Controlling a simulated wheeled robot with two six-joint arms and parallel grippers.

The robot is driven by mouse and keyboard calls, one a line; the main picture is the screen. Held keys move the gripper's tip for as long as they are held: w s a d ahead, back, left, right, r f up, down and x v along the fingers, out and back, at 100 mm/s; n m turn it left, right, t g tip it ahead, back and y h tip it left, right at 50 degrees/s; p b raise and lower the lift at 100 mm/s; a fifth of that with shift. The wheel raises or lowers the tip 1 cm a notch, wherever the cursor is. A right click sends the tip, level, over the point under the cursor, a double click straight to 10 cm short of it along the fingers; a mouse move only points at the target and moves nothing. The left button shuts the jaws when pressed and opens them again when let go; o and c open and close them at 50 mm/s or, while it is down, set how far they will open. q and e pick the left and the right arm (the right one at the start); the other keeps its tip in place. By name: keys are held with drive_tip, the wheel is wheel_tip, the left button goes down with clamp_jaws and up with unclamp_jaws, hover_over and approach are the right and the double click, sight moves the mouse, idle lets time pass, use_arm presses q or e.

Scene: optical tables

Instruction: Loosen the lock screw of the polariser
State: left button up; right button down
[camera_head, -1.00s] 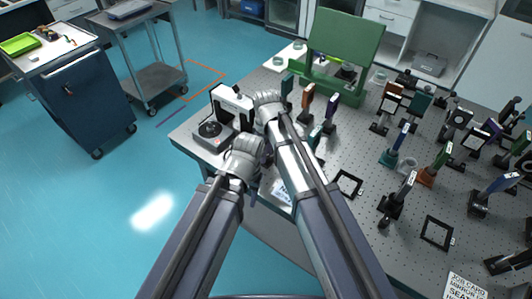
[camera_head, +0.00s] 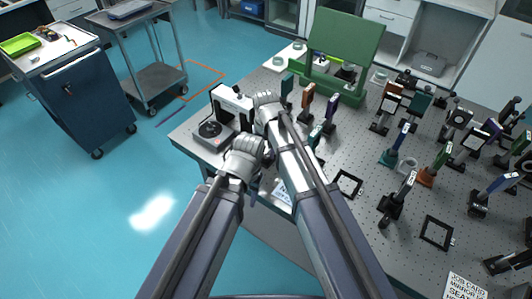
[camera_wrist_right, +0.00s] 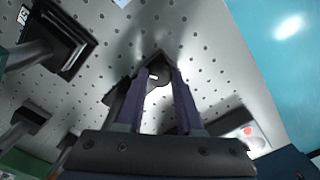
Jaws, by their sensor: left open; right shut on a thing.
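My right gripper (camera_wrist_right: 157,88) shows in the right wrist view with its two dark fingers on a small dark part (camera_wrist_right: 154,72) with a pale mark. I cannot tell for sure whether this part is the polariser's lock screw. In the head view my right wrist is over the near left part of the optical table (camera_head: 345,205), and its fingertips are hidden. My left gripper (camera_head: 264,152) is open just below the right one, its fingers mostly hidden. The polariser cannot be clearly made out behind my arms.
A grey device with a black disc (camera_head: 210,130) stands left of my grippers at the table corner. Several upright optics, such as an orange one (camera_head: 307,96), stand close on the right. A green panel (camera_head: 345,40) is behind. Two flat black frames (camera_head: 437,233) lie on the table.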

drive_tip(key=m, duration=0.4)
drive_tip(key=shift+m, duration=0.3)
drive_tip(key=m, duration=0.4)
drive_tip(key=shift+m, duration=0.3)
drive_tip(key=m, duration=0.4)
drive_tip(key=shift+m, duration=2.1)
drive_tip(key=c, duration=0.5)
unclamp_jaws()
drive_tip(key=shift+c, duration=0.2)
drive_tip(key=shift+r, duration=0.1)
